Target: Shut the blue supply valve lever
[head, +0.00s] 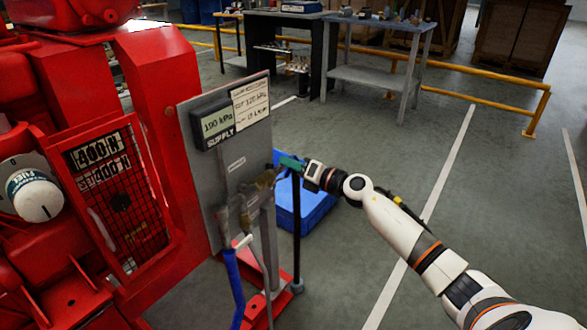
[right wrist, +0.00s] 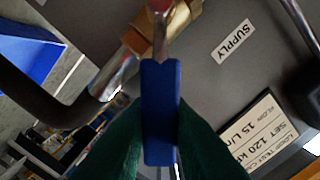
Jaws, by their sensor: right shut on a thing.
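The blue supply valve lever (right wrist: 161,115) shows in the right wrist view as a blue grip on a metal stem. The stem runs up to a brass valve body (right wrist: 180,25) on the grey panel, near a SUPPLY label (right wrist: 233,40). My right gripper (head: 288,163) has green fingers, one on each side of the blue grip, and is shut on it. In the head view the fingers hide the lever, and the brass fitting (head: 262,184) shows just left of them. My left gripper is not in view.
The grey panel (head: 235,163) carries a SUPPLY display (head: 217,123) and a white text plate (head: 251,101). The red pumpset (head: 160,75) stands at left. A blue bin (head: 318,213) sits on the floor behind the gripper. Open floor lies to the right, before a yellow rail (head: 480,103).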

